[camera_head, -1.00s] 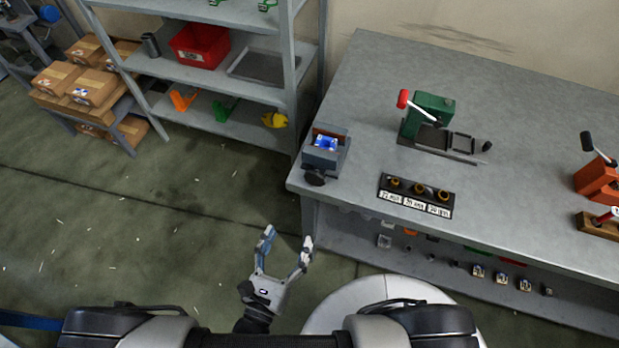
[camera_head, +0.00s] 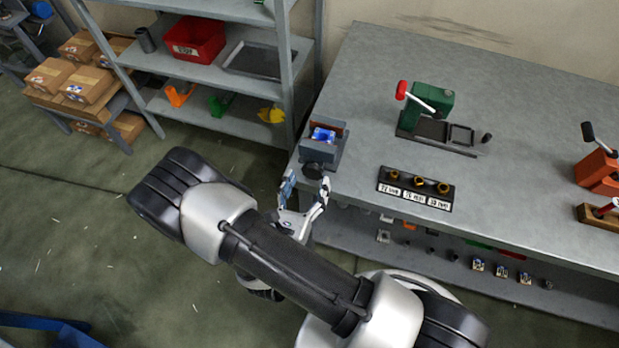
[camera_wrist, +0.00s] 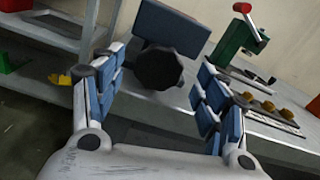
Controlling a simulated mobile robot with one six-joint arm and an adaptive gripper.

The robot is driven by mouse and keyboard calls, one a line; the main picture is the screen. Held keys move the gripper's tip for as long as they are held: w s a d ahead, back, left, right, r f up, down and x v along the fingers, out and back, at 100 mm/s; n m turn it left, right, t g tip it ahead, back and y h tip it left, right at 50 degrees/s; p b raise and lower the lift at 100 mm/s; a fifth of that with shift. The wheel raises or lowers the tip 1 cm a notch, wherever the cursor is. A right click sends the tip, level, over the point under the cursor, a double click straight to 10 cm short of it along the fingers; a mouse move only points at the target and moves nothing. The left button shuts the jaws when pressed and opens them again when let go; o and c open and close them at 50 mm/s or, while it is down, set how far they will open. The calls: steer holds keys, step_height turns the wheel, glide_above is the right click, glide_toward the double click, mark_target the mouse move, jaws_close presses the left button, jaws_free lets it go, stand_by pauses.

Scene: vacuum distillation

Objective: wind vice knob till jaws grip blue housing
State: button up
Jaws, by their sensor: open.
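The grey vice (camera_head: 322,152) stands at the left front corner of the workbench. The blue housing (camera_head: 322,135) sits between its jaws; whether the jaws touch it I cannot tell. The dark vice knob (camera_head: 313,170) faces me at the front of the vice. In the wrist view the knob (camera_wrist: 158,69) is a round, lobed black disc below the vice's blue-grey body (camera_wrist: 172,25). My gripper (camera_head: 306,182) is open and empty, just in front of the knob. In the wrist view its fingers (camera_wrist: 160,90) stand to the left and right of the knob, apart from it. The housing is hidden there.
The workbench (camera_head: 500,90) carries a green lever press (camera_head: 430,105), a black rack of brass fittings (camera_head: 415,188) and an orange tool (camera_head: 598,172) at the right. A grey shelf (camera_head: 220,115) with a red bin (camera_head: 195,39) stands left of the bench. The bench edge lies below the knob.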

mark_target(313, 172)
steer(key=shift+x, duration=1.05)
steer(key=shift+c, duration=0.3)
steer(key=c, duration=0.9)
steer(key=m+b, duration=0.1)
steer(key=m, duration=0.3)
steer(key=shift+d+m, duration=0.1)
steer(key=shift+m, duration=0.2)
steer(key=shift+c, duration=0.2)
